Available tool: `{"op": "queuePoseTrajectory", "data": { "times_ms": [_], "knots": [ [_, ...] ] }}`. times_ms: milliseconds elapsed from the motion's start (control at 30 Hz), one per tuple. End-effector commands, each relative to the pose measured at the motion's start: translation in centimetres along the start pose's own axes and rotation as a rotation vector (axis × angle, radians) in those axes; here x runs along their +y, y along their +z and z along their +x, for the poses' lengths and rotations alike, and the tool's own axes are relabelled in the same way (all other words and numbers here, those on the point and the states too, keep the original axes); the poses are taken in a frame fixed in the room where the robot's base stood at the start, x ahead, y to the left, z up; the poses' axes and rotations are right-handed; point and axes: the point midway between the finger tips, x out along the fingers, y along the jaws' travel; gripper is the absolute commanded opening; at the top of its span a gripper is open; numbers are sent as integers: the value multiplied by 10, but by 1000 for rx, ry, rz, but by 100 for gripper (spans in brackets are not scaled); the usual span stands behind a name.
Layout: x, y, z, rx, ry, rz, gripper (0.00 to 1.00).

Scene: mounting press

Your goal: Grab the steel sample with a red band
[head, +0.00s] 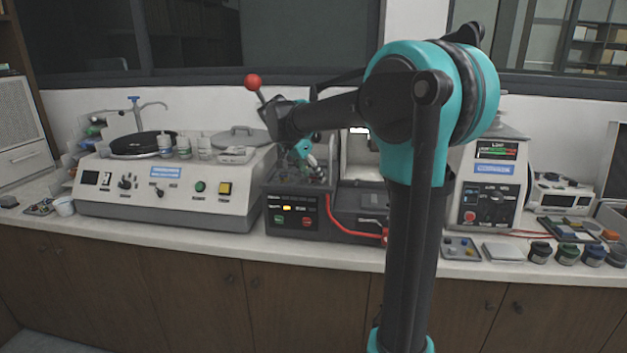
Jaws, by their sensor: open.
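My gripper (314,165) points down over the top of the dark mounting press (290,212), left of my arm's upright part. It is small in the head view and partly lost against the press, and it looks open with nothing seen in it. I cannot make out a steel sample with a red band. A small grey tray (461,255) on the counter right of my arm holds several small round pieces, too small to tell any band.
A long grinder-polisher (165,205) stands left of the press. A lever with a red knob (253,81) rises beside my arm. A grey machine (490,190), a white block (503,252) and several dark jars (567,253) crowd the right counter.

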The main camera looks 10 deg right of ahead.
Motion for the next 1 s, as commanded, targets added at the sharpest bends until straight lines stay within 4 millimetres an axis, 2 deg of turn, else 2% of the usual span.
{"op": "queuePoseTrajectory", "data": {
  "times_ms": [133,533,1000],
  "knots": [
    [0,0,0,0,0,0,50],
    [0,0,0,0,0,0,0],
    [0,-4,-6,0,0,0,0]
  ]
}}
